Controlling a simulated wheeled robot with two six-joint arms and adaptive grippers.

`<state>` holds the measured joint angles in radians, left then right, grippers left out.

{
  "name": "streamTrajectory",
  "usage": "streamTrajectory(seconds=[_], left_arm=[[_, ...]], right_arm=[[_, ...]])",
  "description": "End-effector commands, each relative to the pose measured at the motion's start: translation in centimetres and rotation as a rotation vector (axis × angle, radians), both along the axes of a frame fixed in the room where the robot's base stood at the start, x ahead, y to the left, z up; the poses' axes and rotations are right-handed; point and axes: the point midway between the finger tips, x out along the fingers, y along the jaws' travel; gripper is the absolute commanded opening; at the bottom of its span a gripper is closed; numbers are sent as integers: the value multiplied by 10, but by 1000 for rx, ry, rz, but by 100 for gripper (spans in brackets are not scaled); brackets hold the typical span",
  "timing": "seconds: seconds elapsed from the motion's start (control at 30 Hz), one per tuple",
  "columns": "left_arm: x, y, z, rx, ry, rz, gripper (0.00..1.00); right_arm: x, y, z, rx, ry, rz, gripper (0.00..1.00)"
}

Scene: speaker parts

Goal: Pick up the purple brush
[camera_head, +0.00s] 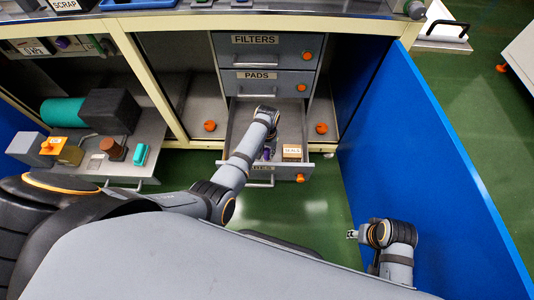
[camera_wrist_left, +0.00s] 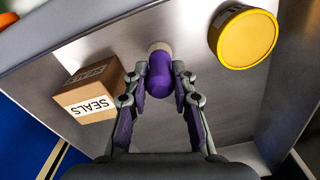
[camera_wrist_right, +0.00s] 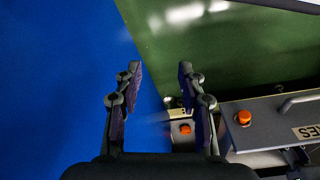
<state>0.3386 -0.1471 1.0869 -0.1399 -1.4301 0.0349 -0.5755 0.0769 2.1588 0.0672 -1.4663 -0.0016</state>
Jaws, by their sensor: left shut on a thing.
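The purple brush (camera_wrist_left: 160,80) has a rounded purple body and a pale tip and stands out from the drawer floor in the left wrist view. My left gripper (camera_wrist_left: 163,73) is shut on it, with one finger on each side. In the head view the left gripper (camera_head: 266,148) reaches down into the open bottom drawer (camera_head: 235,130), where its wrist hides much of the hold. My right gripper (camera_head: 352,234) is open and empty, low beside the blue panel; its spread fingers show in the right wrist view (camera_wrist_right: 158,80).
A SEALS box (camera_wrist_left: 90,92) and a yellow-topped round tin (camera_wrist_left: 246,38) lie in the same drawer near the brush. The FILTERS (camera_head: 280,40) and PADS (camera_head: 250,75) drawers above are closed. A blue panel (camera_head: 420,150) bounds the right side. Another open drawer with parts (camera_head: 125,172) is at left.

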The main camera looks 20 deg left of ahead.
Motion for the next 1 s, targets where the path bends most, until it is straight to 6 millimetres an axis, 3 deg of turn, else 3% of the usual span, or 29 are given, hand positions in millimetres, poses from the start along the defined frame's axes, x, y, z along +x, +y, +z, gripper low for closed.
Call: streamTrajectory(seconds=[0.13,0.27,0.4,0.7,1.0], left_arm=[[0,0,6,0,-1,0,0],[0,0,19,0,-1,0,0],[1,0,45,0,-3,0,0],[0,-1,91,0,-1,0,0],[0,0,100,0,0,0,0]], right_arm=[[1,-1,-1,-1,-4,-1,40],[3,-6,-24,-10,2,-7,40],[2,-14,-57,-23,-4,-15,40],[-14,-29,-118,-50,-17,-23,40],[-19,-33,-133,-56,-22,-24,40]])
